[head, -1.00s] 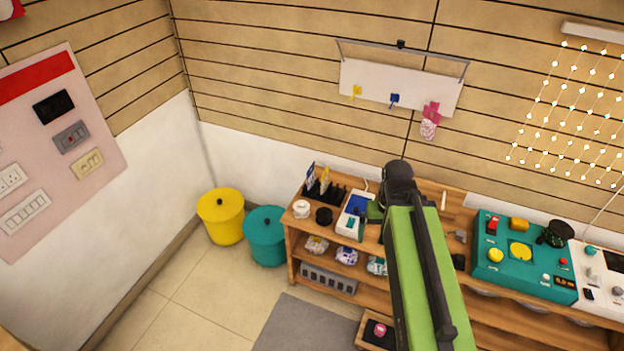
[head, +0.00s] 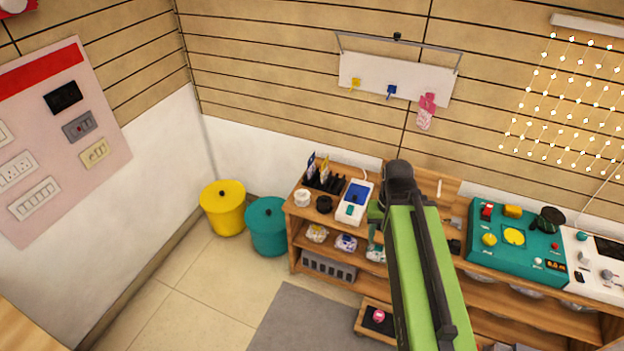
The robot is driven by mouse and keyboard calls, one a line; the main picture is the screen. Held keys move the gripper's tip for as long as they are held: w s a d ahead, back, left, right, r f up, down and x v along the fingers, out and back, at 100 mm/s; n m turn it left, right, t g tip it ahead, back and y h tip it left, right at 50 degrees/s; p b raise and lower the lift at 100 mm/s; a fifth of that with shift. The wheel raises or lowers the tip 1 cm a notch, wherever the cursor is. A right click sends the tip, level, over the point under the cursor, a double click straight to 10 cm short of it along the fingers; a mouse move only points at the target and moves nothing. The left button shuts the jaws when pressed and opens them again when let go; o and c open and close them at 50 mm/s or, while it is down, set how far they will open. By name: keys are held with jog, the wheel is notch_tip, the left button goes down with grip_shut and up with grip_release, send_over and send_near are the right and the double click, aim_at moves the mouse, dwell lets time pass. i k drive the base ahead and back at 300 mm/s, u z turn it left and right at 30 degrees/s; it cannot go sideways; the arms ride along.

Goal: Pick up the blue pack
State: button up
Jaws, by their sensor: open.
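Several small clear-wrapped packs lie on the middle shelf of the wooden unit in the head view. One with blue-violet print (head: 346,243) sits between a yellowish pack (head: 317,233) and a teal-and-white pack (head: 376,252); it looks like the blue pack, but it is small and its print is unclear. My green arm rises in front of the unit, just right of these packs, and covers part of the shelves. My gripper's fingertips are hidden behind the arm, so I see no contact with any pack.
On the unit's top stand a white device with a blue screen (head: 355,201), a white pot (head: 302,197) and a black holder (head: 325,181). Yellow (head: 223,208) and teal (head: 267,227) bins stand left. A teal console (head: 515,243) is right. The floor in front has a grey mat (head: 300,322).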

aim_at(311, 166)
jog(key=z, duration=0.5)
jog(key=k, duration=0.15)
jog(key=u, duration=1.4)
jog(key=i, duration=1.35)
jog(key=u, duration=0.55)
jog(key=i, duration=1.25)
jog(key=z, duration=0.35)
